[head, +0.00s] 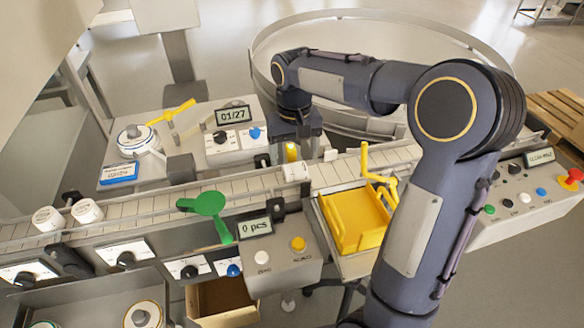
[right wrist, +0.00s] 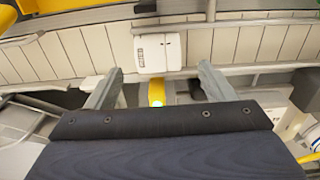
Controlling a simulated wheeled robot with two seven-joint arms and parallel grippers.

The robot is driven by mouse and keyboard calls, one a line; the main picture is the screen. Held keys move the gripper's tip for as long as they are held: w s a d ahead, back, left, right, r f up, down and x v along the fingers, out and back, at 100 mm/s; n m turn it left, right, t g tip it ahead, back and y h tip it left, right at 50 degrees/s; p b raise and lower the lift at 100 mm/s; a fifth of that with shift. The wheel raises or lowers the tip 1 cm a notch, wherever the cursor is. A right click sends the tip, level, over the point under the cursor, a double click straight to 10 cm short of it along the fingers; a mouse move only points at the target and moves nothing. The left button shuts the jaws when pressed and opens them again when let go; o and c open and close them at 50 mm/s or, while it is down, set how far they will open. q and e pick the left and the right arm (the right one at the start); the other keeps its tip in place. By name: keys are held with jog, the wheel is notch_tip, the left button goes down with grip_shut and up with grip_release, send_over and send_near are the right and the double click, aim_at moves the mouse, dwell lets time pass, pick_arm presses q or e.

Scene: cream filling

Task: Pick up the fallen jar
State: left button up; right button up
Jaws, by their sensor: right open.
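A white jar (head: 296,171) lies on the conveyor belt, near the middle of the head view. In the right wrist view the white jar (right wrist: 158,52) shows its side with a small dark label, just beyond the fingertips. My right gripper (right wrist: 158,78) is open and empty, its two fingers spread wider than the jar and apart from it. In the head view the right gripper (head: 295,145) points down at the far side of the belt, behind the jar; its fingers are partly hard to make out. My left gripper is out of view.
A yellow sensor (head: 291,152) with a green light stands by the belt's far edge, between my fingers in the wrist view. Two white jars (head: 47,218) (head: 86,211) are at the belt's left. A green paddle (head: 208,204) and yellow tray (head: 354,217) are nearby.

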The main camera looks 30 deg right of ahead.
aim_at(295, 166)
notch_tip(295, 166, down, 6)
jog(key=shift+s+d+r, duration=0.1)
jog(key=shift+s, duration=0.05)
jog(key=c, duration=1.1)
jog(key=shift+r, duration=0.15)
